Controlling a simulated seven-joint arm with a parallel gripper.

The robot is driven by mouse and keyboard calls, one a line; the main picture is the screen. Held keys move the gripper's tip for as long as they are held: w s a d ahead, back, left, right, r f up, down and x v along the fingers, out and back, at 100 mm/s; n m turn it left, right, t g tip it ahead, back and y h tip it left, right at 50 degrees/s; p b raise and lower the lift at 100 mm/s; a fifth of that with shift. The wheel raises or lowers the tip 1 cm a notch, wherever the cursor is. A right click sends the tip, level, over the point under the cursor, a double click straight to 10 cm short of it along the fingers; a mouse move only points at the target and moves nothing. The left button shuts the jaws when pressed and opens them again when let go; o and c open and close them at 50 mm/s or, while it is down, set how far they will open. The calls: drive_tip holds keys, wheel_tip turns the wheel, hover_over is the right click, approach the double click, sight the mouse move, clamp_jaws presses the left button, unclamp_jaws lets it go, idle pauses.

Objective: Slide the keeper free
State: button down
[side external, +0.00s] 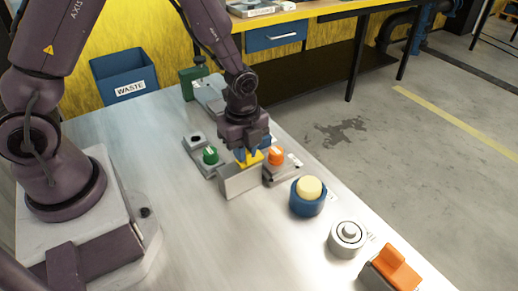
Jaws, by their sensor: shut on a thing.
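My gripper (252,151) points down over the metal table, with blue fingertips low at a grey block (240,182). It is shut on a small yellow piece (250,160), which looks like the keeper, at the top of the block. The fingers hide part of the yellow piece. I cannot tell from this view how far it sits in the block.
A green knob (210,156) on a grey base stands close left of the block, and an orange knob (276,156) close right. A blue-and-cream button (308,194), a round grey fitting (347,238) and an orange part (395,268) line the right edge. A blue waste bin (123,76) stands behind.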

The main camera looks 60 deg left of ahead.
drive_tip(key=shift+s, duration=1.7)
drive_tip(key=c, duration=1.1)
unclamp_jaws()
drive_tip(key=shift+r, duration=3)
